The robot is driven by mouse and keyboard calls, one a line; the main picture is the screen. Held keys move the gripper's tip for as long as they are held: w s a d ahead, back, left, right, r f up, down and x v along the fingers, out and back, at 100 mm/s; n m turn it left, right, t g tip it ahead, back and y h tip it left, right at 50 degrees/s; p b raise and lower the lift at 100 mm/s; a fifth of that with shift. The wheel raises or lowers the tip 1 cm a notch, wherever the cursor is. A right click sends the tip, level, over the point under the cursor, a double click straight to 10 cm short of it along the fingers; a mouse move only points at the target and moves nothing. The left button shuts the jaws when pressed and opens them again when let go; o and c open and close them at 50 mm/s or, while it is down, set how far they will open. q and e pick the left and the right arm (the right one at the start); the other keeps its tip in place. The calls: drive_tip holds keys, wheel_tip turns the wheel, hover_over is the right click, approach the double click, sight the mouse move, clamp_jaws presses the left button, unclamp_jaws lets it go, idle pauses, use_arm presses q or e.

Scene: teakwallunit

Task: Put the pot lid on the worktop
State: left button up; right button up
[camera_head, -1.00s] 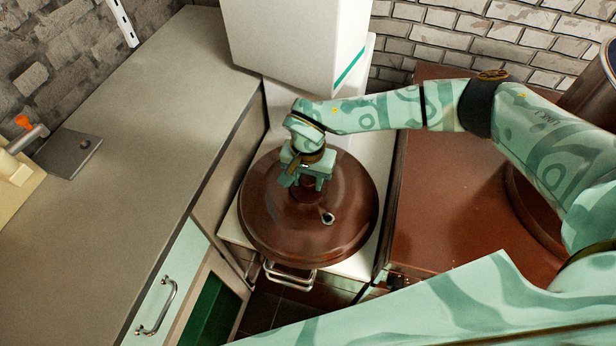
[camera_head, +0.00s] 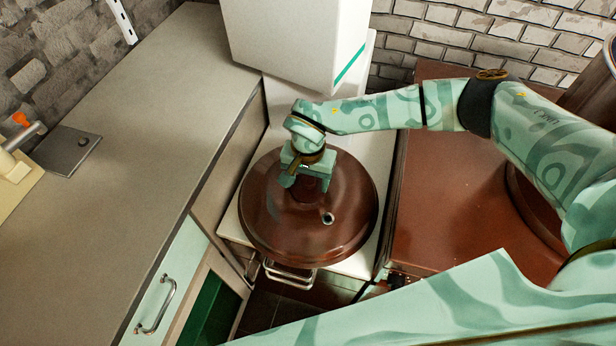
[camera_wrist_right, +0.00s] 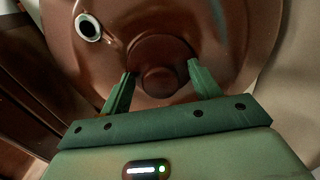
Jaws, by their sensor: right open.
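The pot lid (camera_head: 280,223) is a large round brown disc with a central knob and a small metal-ringed hole. It lies over the white unit between the worktop and the brown surface. My right gripper (camera_head: 306,185) is above the lid's middle. In the right wrist view the lid (camera_wrist_right: 230,40) fills most of the picture. There the open fingers of my right gripper (camera_wrist_right: 160,85) stand on either side of the knob (camera_wrist_right: 159,79), with gaps between. The grey worktop (camera_head: 150,120) is at the left. What is under the lid is hidden. My left gripper is not in view.
A white box-like unit (camera_head: 290,40) with a green stripe stands behind the lid. A grey plate (camera_head: 68,150) and an orange-tipped tool (camera_head: 20,119) are at the worktop's left. The middle of the worktop is clear. A brown surface (camera_head: 440,200) lies to the right.

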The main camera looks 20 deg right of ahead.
wheel_tip(320, 180, up, 16)
drive_tip(key=p, duration=0.2)
drive_tip(key=shift+r, duration=0.2)
